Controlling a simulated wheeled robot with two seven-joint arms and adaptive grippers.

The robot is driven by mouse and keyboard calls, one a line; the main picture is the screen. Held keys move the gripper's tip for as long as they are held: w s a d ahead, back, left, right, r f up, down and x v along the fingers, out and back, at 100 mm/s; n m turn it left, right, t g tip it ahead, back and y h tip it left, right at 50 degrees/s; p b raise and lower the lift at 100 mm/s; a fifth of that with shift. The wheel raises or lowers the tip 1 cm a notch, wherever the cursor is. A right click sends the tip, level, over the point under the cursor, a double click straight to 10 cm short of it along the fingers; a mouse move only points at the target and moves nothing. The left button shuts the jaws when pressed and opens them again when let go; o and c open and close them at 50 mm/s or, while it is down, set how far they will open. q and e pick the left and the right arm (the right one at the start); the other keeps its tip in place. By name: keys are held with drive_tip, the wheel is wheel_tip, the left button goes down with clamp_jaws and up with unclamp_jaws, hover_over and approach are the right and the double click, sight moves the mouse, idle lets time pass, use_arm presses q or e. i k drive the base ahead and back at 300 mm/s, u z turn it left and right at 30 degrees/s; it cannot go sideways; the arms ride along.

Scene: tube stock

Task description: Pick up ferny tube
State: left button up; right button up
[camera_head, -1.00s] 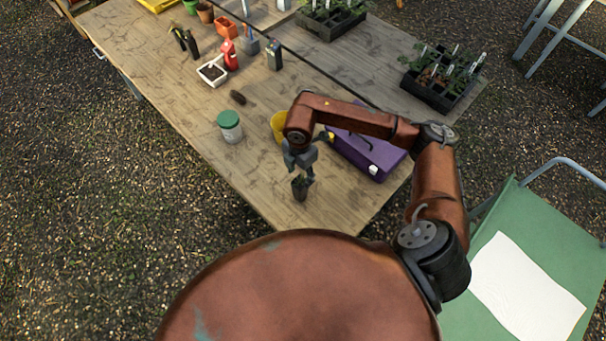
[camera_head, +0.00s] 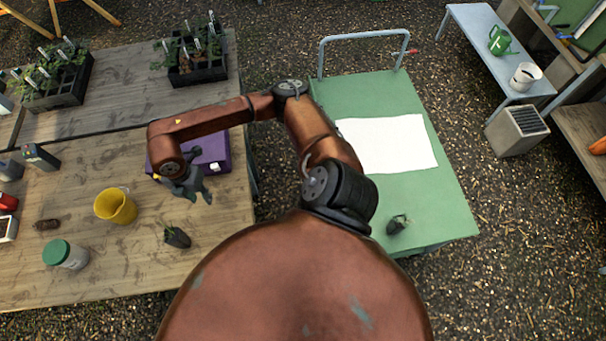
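A small dark tube with a green plant (camera_head: 177,238) stands near the front right of the wooden table. A second dark tube with a small plant (camera_head: 396,225) is on the green cart top, near its front edge; it looks tilted or lying. Both are too small to tell which is ferny. My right gripper (camera_head: 199,197) hangs over the table beyond the first tube, in front of the purple box. It is apart from the tube; its fingers look spread and empty. My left gripper is not in view.
A purple box (camera_head: 215,155) sits behind my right gripper. A yellow pot (camera_head: 115,206) and a green-lidded jar (camera_head: 66,254) stand left of the first tube. A white sheet (camera_head: 388,144) lies on the green cart (camera_head: 440,205). Plant trays (camera_head: 199,72) stand farther back.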

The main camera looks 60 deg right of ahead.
sight(398, 222)
drive_tip(key=z, duration=2)
drive_tip(key=k, duration=0.5)
drive_tip(key=z, duration=1.35)
